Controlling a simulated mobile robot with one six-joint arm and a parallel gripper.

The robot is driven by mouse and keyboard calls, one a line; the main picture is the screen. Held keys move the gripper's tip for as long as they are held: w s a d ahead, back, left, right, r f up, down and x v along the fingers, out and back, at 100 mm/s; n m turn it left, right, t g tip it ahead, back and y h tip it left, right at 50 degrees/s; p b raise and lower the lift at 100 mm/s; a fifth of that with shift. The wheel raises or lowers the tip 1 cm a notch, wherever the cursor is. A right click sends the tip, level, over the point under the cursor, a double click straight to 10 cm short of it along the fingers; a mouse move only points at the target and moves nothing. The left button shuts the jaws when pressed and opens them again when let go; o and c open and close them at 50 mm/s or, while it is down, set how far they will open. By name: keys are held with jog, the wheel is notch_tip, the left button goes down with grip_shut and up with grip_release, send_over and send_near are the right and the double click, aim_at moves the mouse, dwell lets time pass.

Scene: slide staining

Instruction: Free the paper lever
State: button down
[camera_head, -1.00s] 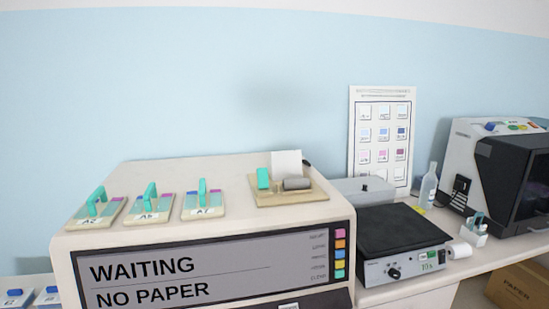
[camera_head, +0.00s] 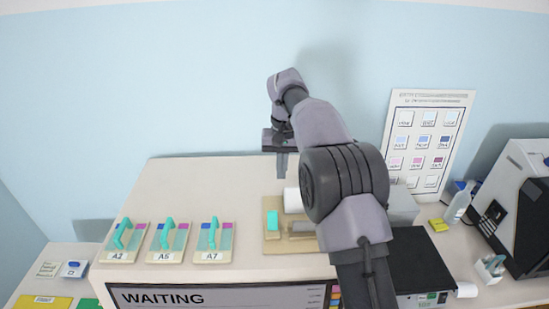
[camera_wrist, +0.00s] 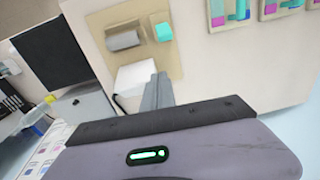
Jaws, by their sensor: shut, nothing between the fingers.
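The paper unit is a beige plate (camera_head: 270,244) on top of the white machine. It carries a teal block (camera_head: 272,221), which looks like the lever, beside a grey roller (camera_head: 301,229). White paper (camera_head: 293,201) stands behind them, partly hidden by my arm. In the wrist view the teal block (camera_wrist: 164,31), the roller (camera_wrist: 124,40) and the paper (camera_wrist: 135,78) show beyond my fingers. My gripper (camera_head: 282,172) is shut and empty, fingers pointing down, above and behind the plate. Its fingers also show in the wrist view (camera_wrist: 158,90), apart from the block.
Several slide holders with teal handles, including A5 (camera_head: 170,241), sit left of the plate on the machine top (camera_head: 190,185). The display (camera_head: 218,298) reads WAITING. A black-topped device (camera_head: 422,262) and a bottle (camera_head: 457,206) stand right. A chart (camera_head: 427,140) leans against the wall.

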aim_at(272, 220)
jog(key=w+f+p, duration=0.1)
jog(key=w+a+f+p, duration=0.1)
jog(key=p, duration=0.1)
jog(key=shift+a+f+g, duration=0.2)
jog(key=shift+f+g, duration=0.15)
jog(key=shift+g, duration=0.05)
jog(key=f, duration=0.9)
jog(key=shift+s+f, duration=0.35)
jog(key=shift+f, duration=0.05)
jog(key=s, duration=0.1)
jog(key=s+r+p, duration=0.1)
jog(key=s, duration=0.1)
jog(key=shift+r, duration=0.2)
jog(key=shift+s+r, duration=0.1)
jog(key=shift+s, duration=0.2)
jog(key=shift+w, duration=0.1)
